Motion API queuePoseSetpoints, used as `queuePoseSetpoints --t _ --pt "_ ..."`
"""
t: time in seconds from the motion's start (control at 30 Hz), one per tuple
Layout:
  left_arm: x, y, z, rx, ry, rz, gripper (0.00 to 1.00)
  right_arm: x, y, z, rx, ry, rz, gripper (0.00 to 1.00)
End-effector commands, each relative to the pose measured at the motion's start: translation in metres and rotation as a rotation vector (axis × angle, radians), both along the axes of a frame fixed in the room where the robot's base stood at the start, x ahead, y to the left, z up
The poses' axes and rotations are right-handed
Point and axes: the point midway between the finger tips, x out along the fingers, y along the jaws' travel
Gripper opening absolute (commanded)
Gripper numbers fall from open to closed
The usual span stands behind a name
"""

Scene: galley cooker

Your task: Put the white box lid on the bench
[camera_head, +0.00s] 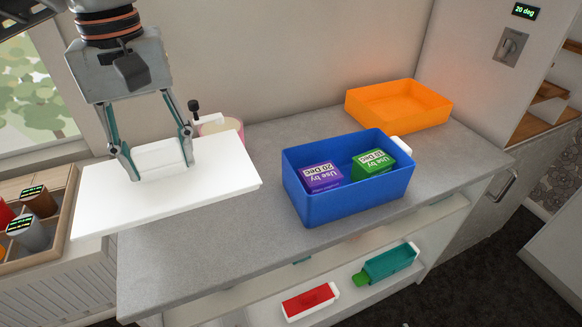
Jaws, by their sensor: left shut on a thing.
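The white box lid (215,183) is a flat white panel with a raised handle block in its middle. My left gripper (158,150) comes down from above and is shut on that handle. The lid is held level over the left end of the grey bench (240,240), and part of it reaches past the bench's left end. I cannot tell whether it touches the bench. My right gripper is not in view.
A blue box (345,193) without a cover holds a purple packet (322,178) and a green packet (373,164). An orange tray (398,104) stands behind it. A round pinkish container (222,127) is behind the lid. Bare bench lies left of the blue box.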

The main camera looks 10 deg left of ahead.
Motion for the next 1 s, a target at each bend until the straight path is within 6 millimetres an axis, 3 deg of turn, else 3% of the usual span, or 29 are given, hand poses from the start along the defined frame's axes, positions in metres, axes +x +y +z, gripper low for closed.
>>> queuePoseSetpoints --t 0.17,0.27,0.8,1.0 --pt "0.0 0.0 -0.001 0.0 0.0 0.0 0.27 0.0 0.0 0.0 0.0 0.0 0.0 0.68" --pt "-0.001 0.0 -0.012 0.001 0.004 -0.001 0.27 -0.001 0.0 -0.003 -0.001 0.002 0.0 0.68" --pt "-0.001 0.0 -0.138 0.0 0.007 -0.001 0.27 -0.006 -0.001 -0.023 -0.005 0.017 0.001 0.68" --pt "0.0 0.0 -0.161 0.0 0.002 0.001 0.27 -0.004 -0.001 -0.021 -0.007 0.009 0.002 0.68"
